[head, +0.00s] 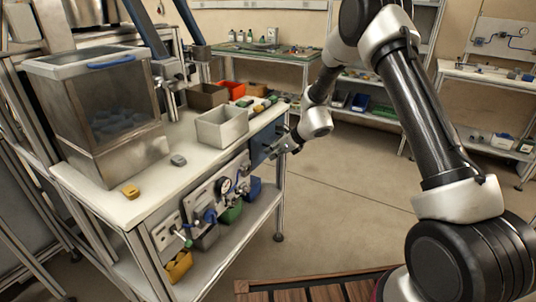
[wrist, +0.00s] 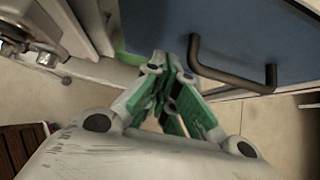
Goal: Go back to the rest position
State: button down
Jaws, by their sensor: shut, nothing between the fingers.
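My gripper (head: 281,148) is at the right end of the white workbench (head: 120,205), in front of a blue drawer front (head: 266,143). In the wrist view my gripper (wrist: 170,62) has its green-sided fingers together, with nothing between them. The blue drawer front (wrist: 245,32) fills the upper right there, and its dark bar handle (wrist: 228,76) is just right of the fingertips. The fingers are beside the handle, not around it. Whether they touch it I cannot tell. In the head view the handle is hidden or too small to make out.
A clear-walled bin (head: 95,115) and an empty grey tray (head: 222,127) stand on the bench. Below the top is a panel with a gauge (head: 226,186) and small coloured bins. A slatted wooden platform (head: 320,290) lies in front. The floor (head: 345,200) right of the bench is clear.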

jog(key=s+d+r+n+h, duration=0.2)
jog(key=s+d+r+n, duration=0.6)
jog(key=s, duration=0.6)
jog(key=s+d+r+n+h, duration=0.2)
jog(key=s+d+r+n, duration=0.6)
jog(key=s+r, duration=0.3)
jog(key=s+d+r+n+h, duration=0.3)
jog(key=s+d+r+n, duration=0.6)
jog(key=s, duration=1)
jog(key=shift+s+d+r+g, duration=0.2)
jog(key=shift+d+r+g, duration=0.2)
jog(key=shift+d+r, duration=0.4)
